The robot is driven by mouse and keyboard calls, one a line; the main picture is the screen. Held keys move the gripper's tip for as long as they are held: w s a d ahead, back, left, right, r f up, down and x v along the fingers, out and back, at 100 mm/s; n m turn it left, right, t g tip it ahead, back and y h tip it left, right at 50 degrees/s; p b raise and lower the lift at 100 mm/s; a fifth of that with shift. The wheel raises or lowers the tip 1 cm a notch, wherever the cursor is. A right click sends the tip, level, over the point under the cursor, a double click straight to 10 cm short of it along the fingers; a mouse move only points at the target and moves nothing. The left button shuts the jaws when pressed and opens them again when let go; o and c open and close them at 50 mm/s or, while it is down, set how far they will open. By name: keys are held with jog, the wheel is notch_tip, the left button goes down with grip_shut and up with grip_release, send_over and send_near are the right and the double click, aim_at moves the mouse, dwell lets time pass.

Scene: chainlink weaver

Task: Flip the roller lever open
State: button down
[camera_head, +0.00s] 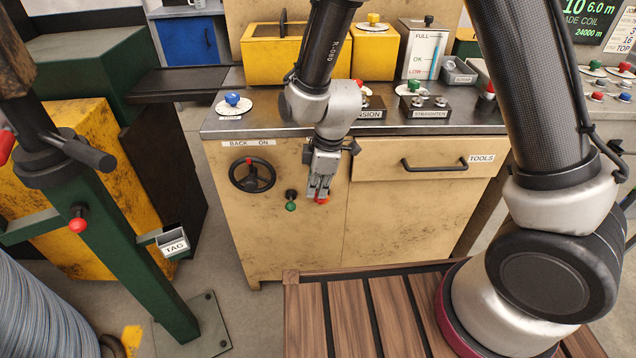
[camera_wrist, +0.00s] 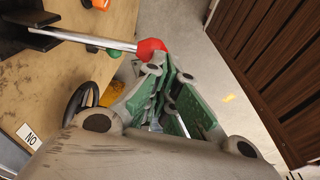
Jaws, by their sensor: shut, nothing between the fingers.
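A lever with a red ball knob (camera_wrist: 150,48) on a pale metal rod (camera_wrist: 95,40) runs from a black bracket (camera_wrist: 22,38) in the wrist view. I take it as the roller lever. In the head view its red knob (camera_head: 322,201) shows at my fingertips, in front of the cabinet; my gripper hides the rod. My gripper (camera_head: 318,190) points down, shut and empty. In the wrist view my gripper (camera_wrist: 172,75) has its green-padded fingers right beside the ball. They overlap it in the picture; I cannot tell whether they touch.
A green knob (camera_head: 290,206) and a black handwheel (camera_head: 252,174) are on the cabinet front, left of my gripper. A drawer handle (camera_head: 434,164) sticks out to the right. The slatted wooden platform (camera_head: 352,310) lies below. Control boxes stand on the worktop (camera_head: 275,125).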

notch_tip(320, 180, down, 7)
jog(key=shift+w+r, duration=0.15)
jog(key=shift+r, duration=0.05)
dwell(0.4)
dwell(0.5)
